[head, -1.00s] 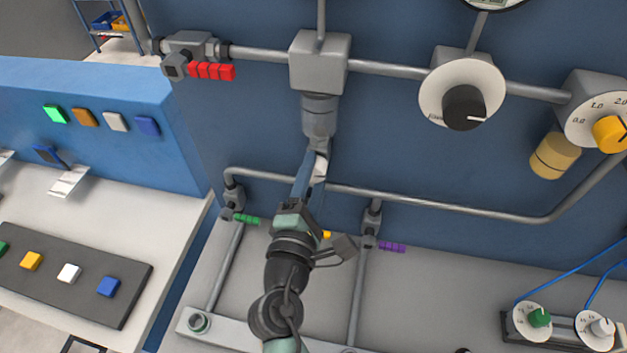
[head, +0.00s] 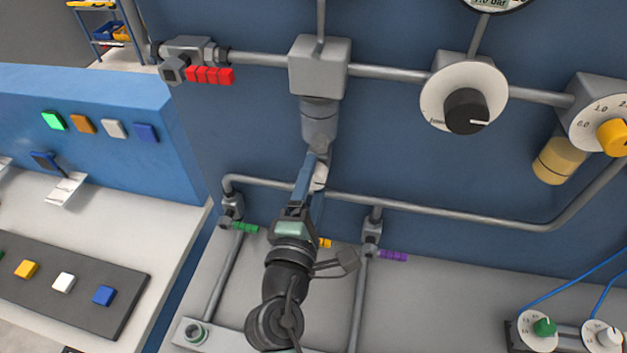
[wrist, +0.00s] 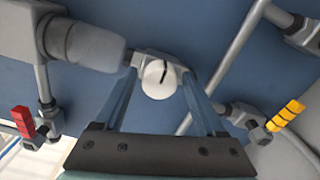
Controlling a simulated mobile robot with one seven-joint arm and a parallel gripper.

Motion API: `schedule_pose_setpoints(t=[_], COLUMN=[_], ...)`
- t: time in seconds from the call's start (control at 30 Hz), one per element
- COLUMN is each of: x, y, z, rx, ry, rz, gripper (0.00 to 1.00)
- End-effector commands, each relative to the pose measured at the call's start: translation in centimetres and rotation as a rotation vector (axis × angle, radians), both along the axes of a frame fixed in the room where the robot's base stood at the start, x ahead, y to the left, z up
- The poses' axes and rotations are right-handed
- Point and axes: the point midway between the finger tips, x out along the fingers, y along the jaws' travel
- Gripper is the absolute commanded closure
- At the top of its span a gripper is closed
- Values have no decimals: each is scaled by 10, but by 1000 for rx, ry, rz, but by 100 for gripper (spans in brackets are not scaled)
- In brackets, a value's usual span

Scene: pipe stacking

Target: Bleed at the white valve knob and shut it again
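The white valve knob (wrist: 157,80) is round with a dark pointer line. It sits on a small grey valve body below the end of a grey cylinder (wrist: 85,45). In the wrist view my gripper (wrist: 160,75) is open, with one blue-grey finger on each side of the knob. A gap shows between the knob and each finger; whether the tips reach its depth I cannot tell. In the head view my gripper (head: 314,165) is just below the grey cylinder (head: 319,120) and largely hides the knob.
A red handle (head: 210,75) is at upper left. Green (head: 246,227), yellow (head: 325,243) and purple (head: 393,256) handles sit on the lower pipes. A black knob (head: 466,110) and a yellow knob (head: 612,137) are to the right. A pipe (head: 430,207) runs behind my gripper.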

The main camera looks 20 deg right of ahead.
Motion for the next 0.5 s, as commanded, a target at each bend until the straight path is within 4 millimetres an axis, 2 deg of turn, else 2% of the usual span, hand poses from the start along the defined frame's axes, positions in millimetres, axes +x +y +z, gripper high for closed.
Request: schedule_pose_setpoints(t=[0.33, 0.5], x=[-1, -14], y=[1, 11], z=[0, -2], rx=[-3, -3], ry=[1, 1], rz=[0, 2], gripper=[19, 19])
